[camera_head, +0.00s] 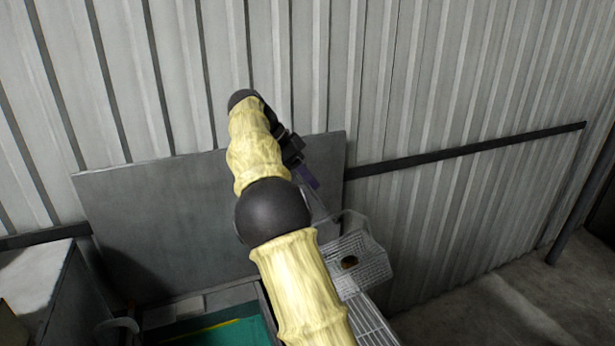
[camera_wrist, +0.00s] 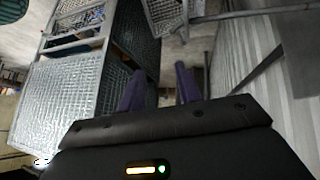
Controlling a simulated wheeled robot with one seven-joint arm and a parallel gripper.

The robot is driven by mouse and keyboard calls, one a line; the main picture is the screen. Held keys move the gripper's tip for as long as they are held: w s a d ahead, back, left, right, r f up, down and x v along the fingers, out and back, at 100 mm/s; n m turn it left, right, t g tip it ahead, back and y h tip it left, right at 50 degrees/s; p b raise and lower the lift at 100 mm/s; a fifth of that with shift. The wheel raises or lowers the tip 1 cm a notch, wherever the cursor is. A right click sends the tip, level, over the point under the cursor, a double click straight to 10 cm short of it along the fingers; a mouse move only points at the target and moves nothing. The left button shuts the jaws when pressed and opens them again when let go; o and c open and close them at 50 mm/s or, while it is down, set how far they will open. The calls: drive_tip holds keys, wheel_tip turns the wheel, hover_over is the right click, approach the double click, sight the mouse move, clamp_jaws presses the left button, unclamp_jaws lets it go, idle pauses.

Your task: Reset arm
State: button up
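My arm reaches up from the bottom of the head view in front of a grey panel and a corrugated wall. My gripper shows in the wrist view (camera_wrist: 160,88) with two purple fingers standing apart and nothing between them.
A wire basket (camera_head: 362,268) with a small dark brownish thing in it is right of my arm. A grey panel (camera_head: 150,200) stands behind. A green surface (camera_head: 225,333) lies below, and a grey box (camera_head: 35,280) is at left. Open floor (camera_head: 500,305) is at right.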

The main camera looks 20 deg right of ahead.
drive_tip(key=shift+w, duration=0.1)
drive_tip(key=shift+f, duration=0.1)
drive_tip(key=s+f+n+t+y+b, duration=0.1)
drive_tip(key=s+f+n+y, duration=0.1)
drive_tip(key=s+f+n, duration=0.4)
drive_tip(key=s+f+n+t+y+b, duration=0.1)
drive_tip(key=f+n+y, duration=0.15)
drive_tip(key=f, duration=0.45)
drive_tip(key=s+a+f+n+t+y, duration=0.1)
drive_tip(key=s+a+f+n, duration=0.2)
drive_tip(key=s, duration=0.3)
drive_tip(key=s+a+f+n+t+b, duration=0.1)
drive_tip(key=s+a+f+n, duration=0.1)
drive_tip(key=s, duration=0.4)
drive_tip(key=s+a+f+n+t+y, duration=0.1)
drive_tip(key=s+a+f+n, duration=0.2)
drive_tip(key=s+f, duration=0.3)
drive_tip(key=shift+s+a+f+n+y, duration=0.3)
drive_tip(key=shift+s+f+n+y, duration=0.1)
drive_tip(key=shift+n, duration=0.35)
idle(0.4)
